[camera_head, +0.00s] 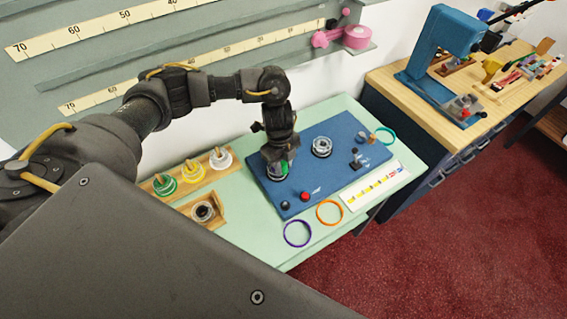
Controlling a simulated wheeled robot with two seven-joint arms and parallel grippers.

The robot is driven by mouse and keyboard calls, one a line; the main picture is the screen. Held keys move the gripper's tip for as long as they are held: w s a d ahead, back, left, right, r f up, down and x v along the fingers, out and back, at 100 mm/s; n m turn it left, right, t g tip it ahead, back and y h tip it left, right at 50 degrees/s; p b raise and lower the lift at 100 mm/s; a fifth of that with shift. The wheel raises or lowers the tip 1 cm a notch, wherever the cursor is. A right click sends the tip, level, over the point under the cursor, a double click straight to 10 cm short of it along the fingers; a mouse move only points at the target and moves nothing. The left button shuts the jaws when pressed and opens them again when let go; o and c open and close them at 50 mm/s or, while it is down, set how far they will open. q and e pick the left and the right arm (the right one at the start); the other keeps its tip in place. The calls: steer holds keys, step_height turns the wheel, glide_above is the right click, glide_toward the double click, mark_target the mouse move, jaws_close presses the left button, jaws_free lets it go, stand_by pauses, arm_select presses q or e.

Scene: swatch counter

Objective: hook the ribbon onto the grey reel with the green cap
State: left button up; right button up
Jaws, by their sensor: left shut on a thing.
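My left gripper (277,158) reaches down onto the blue mat (322,182), near its left edge. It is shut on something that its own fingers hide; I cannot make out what. A green cap (284,167) shows right at the fingertips, and part of a grey reel (277,176) shows low beneath them, mostly covered. I cannot tell whether a ribbon is around this reel. Three loose loops lie apart on the counter: a purple loop (285,238), an orange loop (318,217) and a teal loop (393,134). My right gripper is out of view.
Another grey reel (321,148) stands on the mat, right of the gripper. A red knob (305,196), a dark knob (285,205) and small dark pieces stand there too. A wooden rack (217,177) with several spools is at left. A printed strip (374,186) lies at right.

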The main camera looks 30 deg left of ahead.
arm_select(q)
steer(key=shift+r+p, duration=2.25)
steer(key=shift+r, duration=0.2)
steer(key=shift+f, duration=0.1)
steer(key=shift+f+n+b, duration=0.2)
steer(key=shift+n+b, duration=0.1)
steer(key=shift+b, duration=0.15)
steer(key=s+f+n+b, duration=0.1)
steer(key=n+b, duration=0.1)
steer(key=n, duration=0.2)
steer(key=s+d+f+n+t+b, duration=0.1)
steer(key=s+n+b, duration=0.1)
steer(key=n+b, duration=0.1)
steer(key=s+f+n+b, duration=0.2)
steer(key=n, duration=0.3)
steer(key=shift+s+d+t+b, duration=0.25)
steer(key=shift+t+b, duration=0.05)
steer(key=shift+b, duration=0.05)
steer(key=s+n, duration=0.1)
steer(key=n+b, duration=0.1)
steer(key=n, duration=0.1)
steer(key=shift+s+f, duration=0.3)
steer(key=shift+s, duration=0.1)
